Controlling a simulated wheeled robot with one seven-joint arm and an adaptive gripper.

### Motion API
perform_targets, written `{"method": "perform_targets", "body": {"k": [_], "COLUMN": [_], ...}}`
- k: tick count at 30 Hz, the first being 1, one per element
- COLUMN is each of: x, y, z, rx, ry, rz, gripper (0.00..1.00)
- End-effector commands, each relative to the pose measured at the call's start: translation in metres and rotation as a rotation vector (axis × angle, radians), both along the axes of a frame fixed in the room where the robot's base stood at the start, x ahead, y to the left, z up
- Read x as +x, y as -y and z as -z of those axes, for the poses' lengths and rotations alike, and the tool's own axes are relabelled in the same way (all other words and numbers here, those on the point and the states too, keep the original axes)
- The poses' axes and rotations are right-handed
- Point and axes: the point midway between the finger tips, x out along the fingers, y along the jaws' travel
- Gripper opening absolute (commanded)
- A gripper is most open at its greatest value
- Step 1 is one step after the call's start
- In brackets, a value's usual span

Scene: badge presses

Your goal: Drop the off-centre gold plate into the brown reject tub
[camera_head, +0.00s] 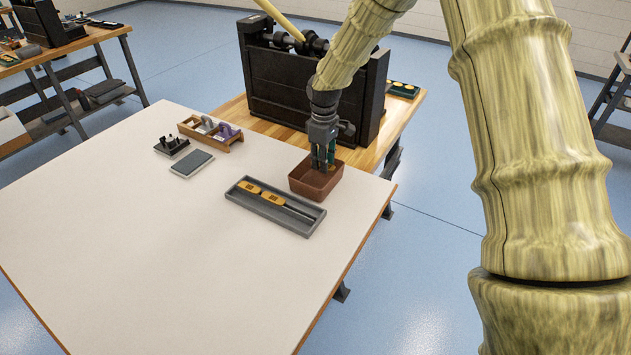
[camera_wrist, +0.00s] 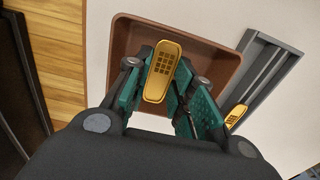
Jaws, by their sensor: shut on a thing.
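A gold plate (camera_wrist: 162,72) with a dark grid mark is between the green-padded fingers of my gripper (camera_wrist: 160,88) in the wrist view. The grid sits toward one end of the plate. My gripper is shut on it. In the head view my gripper (camera_head: 323,160) points down over the brown tub (camera_head: 316,190), with its fingertips at about the tub's mouth. The tub's rim (camera_wrist: 205,43) surrounds the plate in the wrist view. The plate is hidden by the fingers in the head view. I cannot tell how far it is above the tub floor.
A grey tray (camera_head: 274,215) with two gold plates lies just left of the tub. A wooden rack (camera_head: 211,134), a grey pad (camera_head: 192,163) and a small dark device (camera_head: 171,145) stand further left. A big black press (camera_head: 281,90) stands behind. The front of the white table (camera_head: 168,255) is clear.

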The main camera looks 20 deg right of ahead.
Motion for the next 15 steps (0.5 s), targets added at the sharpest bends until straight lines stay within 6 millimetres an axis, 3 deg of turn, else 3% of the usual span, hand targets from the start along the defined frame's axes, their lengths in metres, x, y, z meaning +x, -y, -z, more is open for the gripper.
{"method": "perform_targets", "body": {"k": [4, 5, 9, 15], "x": [0.0001, 0.0001, 0.0000, 0.0000], "y": [0.0001, 0.0001, 0.0001, 0.0001], "z": [-0.0005, -0.0005, -0.0005, -0.0004], "rx": [0.000, 0.000, 0.000, 0.000], "ry": [0.000, 0.000, 0.000, 0.000], "rz": [0.000, 0.000, 0.000, 0.000], "gripper": [0.05, 0.26, 0.49, 0.49]}}
